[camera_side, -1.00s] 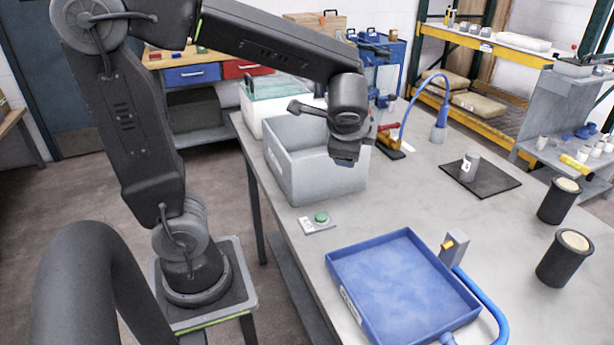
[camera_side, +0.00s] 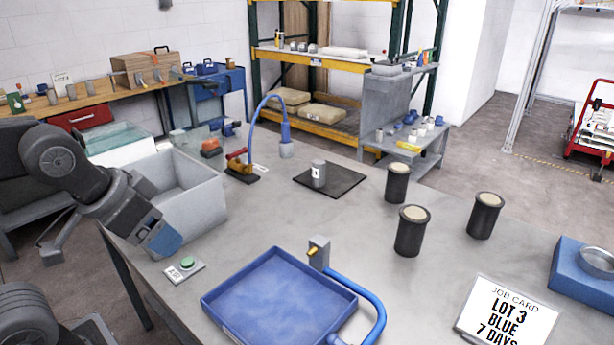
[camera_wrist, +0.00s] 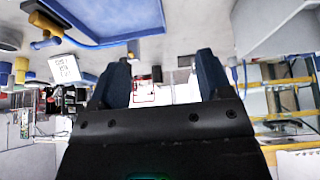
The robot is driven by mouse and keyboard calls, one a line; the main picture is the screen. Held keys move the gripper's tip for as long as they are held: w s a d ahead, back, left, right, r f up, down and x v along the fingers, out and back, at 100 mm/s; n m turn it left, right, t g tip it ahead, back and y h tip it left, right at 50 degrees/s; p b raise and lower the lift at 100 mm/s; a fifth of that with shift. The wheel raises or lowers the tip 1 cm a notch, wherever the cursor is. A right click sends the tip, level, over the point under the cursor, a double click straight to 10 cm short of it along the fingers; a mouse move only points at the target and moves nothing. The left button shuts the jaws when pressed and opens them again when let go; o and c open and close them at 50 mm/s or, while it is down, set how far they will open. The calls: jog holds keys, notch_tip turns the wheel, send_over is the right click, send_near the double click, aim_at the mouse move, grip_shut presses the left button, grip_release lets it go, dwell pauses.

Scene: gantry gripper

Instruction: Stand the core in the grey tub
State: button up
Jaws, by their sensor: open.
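The core appears to be the small grey cylinder (camera_side: 318,172) with a white label, upright on a black mat (camera_side: 342,184) in the side view. The grey tub (camera_side: 192,209) is an open box at the table's left; the part of its inside that shows looks empty. My gripper (camera_side: 164,240) is in front of the tub's near side, well away from the cylinder. In the wrist view, its two dark blue fingers (camera_wrist: 163,78) are wide apart with nothing between them.
A green button box (camera_side: 185,269) lies just below my gripper. A blue tray (camera_side: 278,300) with a blue hose is at the front. Several black pots with tan tops (camera_side: 411,230), a job card (camera_side: 507,312) and a red-handled tool (camera_side: 240,168) stand or lie on the table.

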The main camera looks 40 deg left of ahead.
jog(key=w+d+r+n+t+h, duration=0.1)
jog(key=w+d+r+n, duration=0.1)
jog(key=w+n, duration=0.3)
jog(key=w+d+r+n+t+h, duration=0.1)
jog(key=w+r+n+h, duration=0.15)
jog(key=w, duration=0.55)
jog(key=n+t+y, duration=0.3)
jog(key=n+y, duration=0.5)
jog(key=n, duration=2.5)
send_over(318, 162)
jog(key=s+d, duration=0.3)
jog(key=s, duration=0.6)
notch_tip(318, 162, down, 12)
jog(key=x, duration=0.7)
jog(key=shift+w+f, duration=0.1)
jog(key=shift+w, duration=0.05)
jog(key=shift+w+a+f, duration=0.25)
jog(key=shift+w+f, duration=0.05)
jog(key=shift+w, duration=0.15)
jog(key=shift+d+x, duration=0.2)
jog(key=shift+x, duration=0.7)
jog(key=shift+d+x, duration=0.2)
jog(key=shift+x, duration=1.65)
jog(key=shift+r, duration=0.1)
